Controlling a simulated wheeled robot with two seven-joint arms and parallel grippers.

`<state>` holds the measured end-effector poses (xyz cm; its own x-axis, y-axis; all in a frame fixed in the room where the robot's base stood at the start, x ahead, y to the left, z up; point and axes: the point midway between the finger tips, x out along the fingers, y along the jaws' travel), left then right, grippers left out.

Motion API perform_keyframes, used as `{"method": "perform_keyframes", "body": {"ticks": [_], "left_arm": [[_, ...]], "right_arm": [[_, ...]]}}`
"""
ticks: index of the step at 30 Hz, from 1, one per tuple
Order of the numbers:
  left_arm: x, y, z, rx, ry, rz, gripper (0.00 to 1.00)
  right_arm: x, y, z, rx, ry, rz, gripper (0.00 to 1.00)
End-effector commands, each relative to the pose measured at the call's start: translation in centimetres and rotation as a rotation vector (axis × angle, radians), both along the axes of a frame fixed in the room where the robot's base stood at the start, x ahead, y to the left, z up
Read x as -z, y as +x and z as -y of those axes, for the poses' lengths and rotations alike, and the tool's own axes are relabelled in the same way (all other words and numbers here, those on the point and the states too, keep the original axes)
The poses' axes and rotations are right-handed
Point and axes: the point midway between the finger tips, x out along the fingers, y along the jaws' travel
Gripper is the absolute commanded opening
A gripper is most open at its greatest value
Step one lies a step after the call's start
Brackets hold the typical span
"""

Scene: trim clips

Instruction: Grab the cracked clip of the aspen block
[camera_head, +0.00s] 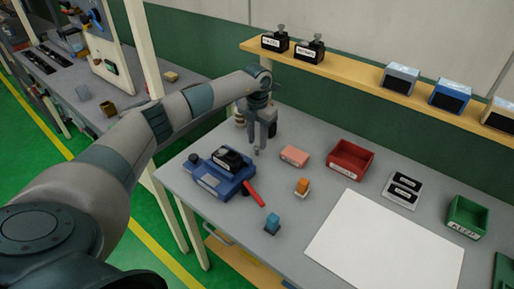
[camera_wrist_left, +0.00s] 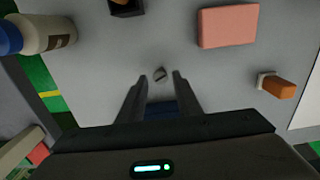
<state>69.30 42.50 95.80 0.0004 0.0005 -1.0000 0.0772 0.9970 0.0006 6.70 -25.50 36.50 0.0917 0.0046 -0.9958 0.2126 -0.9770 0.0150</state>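My left gripper (camera_head: 264,146) hangs fingers-down over the table, left of a pink block (camera_head: 294,156). In the left wrist view its two fingers (camera_wrist_left: 160,82) are apart. A blue fixture (camera_head: 213,182) with a red handle (camera_head: 254,194) holds a black labelled block (camera_head: 228,158). No readable label identifies the aspen block. My right gripper is out of view.
An orange block on a pale base (camera_head: 302,187) and a blue block (camera_head: 272,224) stand nearby. A red bin (camera_head: 350,160), a slotted tray (camera_head: 403,190), a green bin (camera_head: 467,217) and a bare white sheet (camera_head: 385,245) lie right. A shelf (camera_head: 345,72) runs behind.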

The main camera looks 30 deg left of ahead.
Motion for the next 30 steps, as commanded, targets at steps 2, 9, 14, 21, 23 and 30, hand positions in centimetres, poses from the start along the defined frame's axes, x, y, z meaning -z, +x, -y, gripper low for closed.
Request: {"method": "perform_keyframes", "body": {"ticks": [2,9,14,21,23,30], "left_arm": [[0.5,-0.2,0.1,-0.001,-0.001,-0.005,0.31],[3.0,-0.2,0.0,-0.001,-0.001,-0.002,0.31],[3.4,-0.2,0.0,-0.001,-0.001,0.0,0.31],[3.4,-0.2,0.0,-0.001,-0.001,0.0,0.31],[3.4,-0.2,0.0,-0.001,-0.001,0.0,0.31],[3.4,-0.2,0.0,-0.001,-0.001,0.0,0.0]], "right_arm": [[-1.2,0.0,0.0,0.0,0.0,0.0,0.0],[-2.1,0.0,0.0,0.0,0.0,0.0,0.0],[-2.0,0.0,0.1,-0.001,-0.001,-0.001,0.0],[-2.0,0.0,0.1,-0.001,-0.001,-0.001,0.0],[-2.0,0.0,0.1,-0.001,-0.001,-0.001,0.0],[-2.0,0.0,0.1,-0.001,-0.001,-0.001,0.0]]}}
